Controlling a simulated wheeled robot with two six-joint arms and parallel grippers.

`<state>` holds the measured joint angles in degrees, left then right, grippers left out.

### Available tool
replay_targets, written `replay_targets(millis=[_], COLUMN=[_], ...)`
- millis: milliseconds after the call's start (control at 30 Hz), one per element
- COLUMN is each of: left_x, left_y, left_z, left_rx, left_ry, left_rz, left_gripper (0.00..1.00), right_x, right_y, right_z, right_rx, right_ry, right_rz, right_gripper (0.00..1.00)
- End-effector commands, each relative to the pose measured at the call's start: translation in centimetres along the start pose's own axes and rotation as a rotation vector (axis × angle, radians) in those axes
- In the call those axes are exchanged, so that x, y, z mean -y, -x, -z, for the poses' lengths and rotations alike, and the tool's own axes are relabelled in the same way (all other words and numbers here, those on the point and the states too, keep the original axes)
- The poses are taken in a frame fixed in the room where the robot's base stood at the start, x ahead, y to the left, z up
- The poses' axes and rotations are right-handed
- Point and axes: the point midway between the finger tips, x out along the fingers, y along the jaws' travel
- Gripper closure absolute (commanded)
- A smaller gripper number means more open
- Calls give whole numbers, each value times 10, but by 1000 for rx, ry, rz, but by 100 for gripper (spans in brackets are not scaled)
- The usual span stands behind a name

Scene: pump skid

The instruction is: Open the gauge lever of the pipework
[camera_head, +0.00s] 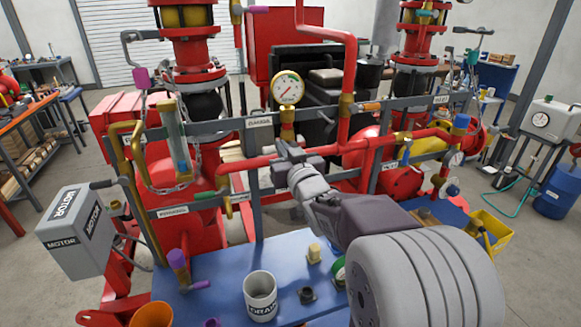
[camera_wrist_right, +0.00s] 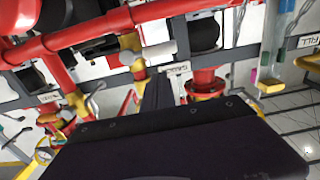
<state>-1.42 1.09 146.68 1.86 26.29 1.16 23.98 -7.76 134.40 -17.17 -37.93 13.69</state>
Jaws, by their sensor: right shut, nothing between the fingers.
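The round white pressure gauge (camera_head: 287,88) stands on a brass fitting (camera_head: 287,115) above the red cross pipe in the head view. A grey label plate (camera_head: 259,122) is left of the fitting. In the right wrist view, which looks upside down, a pale grey handle (camera_wrist_right: 152,53) sticks out sideways from the brass valve (camera_wrist_right: 131,45); it appears to be the gauge lever. My right gripper (camera_head: 284,152) is just below the gauge fitting, shut and empty. Its dark finger (camera_wrist_right: 156,94) is close to the handle; contact cannot be told. My left gripper is out of view.
Red pipework and a grey cross rail (camera_head: 215,127) surround the gripper. A sight tube (camera_head: 172,135) with a chain is at left. A blue bench (camera_head: 225,275) below holds a white drain cup (camera_head: 260,295) and small parts. A grey motor box (camera_head: 75,230) stands at left.

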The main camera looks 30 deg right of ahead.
Motion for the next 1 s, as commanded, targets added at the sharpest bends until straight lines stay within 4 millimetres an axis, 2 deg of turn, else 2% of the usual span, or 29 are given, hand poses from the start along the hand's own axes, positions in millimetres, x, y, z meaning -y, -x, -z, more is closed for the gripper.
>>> replay_targets(millis=[767, 1000], left_x=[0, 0], left_y=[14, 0], left_z=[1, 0], left_rx=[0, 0], left_ry=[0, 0], left_rz=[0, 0], left_gripper=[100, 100], right_x=[0, 8], right_y=[-55, -55], right_z=[0, -17], right_rx=[2, 1], right_ry=[0, 0], right_rz=[0, 2], right_gripper=[100, 100])
